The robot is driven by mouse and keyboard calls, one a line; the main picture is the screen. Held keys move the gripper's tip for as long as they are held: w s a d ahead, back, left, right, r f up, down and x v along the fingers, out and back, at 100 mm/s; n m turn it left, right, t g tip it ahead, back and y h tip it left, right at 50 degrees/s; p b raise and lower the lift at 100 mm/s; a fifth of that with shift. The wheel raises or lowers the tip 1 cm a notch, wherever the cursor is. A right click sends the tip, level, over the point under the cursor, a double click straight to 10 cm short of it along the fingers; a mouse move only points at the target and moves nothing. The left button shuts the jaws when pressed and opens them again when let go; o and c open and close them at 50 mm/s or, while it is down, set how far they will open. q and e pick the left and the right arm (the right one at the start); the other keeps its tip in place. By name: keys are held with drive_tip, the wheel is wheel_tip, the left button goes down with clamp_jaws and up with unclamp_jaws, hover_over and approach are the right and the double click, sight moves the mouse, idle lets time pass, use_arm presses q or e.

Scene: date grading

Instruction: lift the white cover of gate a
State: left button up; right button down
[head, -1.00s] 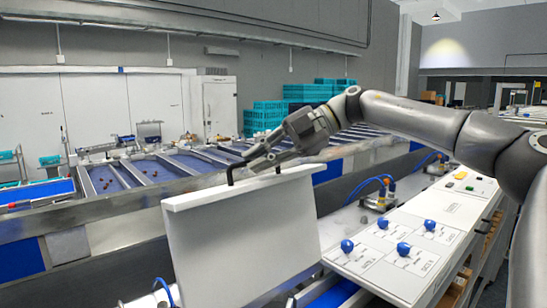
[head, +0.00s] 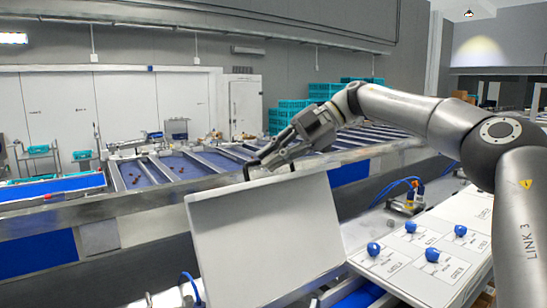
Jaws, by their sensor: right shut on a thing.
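The white cover (head: 262,240) of gate a is a large upright white panel with a dark handle (head: 247,172) on its top edge. It stands in the middle foreground of the head view. My right gripper (head: 268,163) reaches in from the right and is shut on the handle at the top of the cover. The fingers partly hide the handle. The cover's lower edge runs near the bottom of the picture, and I cannot tell what is under it. My left gripper is not in view.
A control panel (head: 405,272) with blue knobs (head: 432,254) lies to the right of the cover. Blue hoses (head: 400,184) and a metal fitting stand behind it. A metal rail (head: 140,200) and blue sorting lanes (head: 180,168) run behind the cover. Teal crates (head: 283,115) are stacked at the back.

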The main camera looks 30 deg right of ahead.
drive_tip(key=shift+r, duration=0.15)
drive_tip(key=c, duration=1.5)
unclamp_jaws()
drive_tip(key=shift+s, duration=0.15)
drive_tip(key=shift+v, duration=6.05)
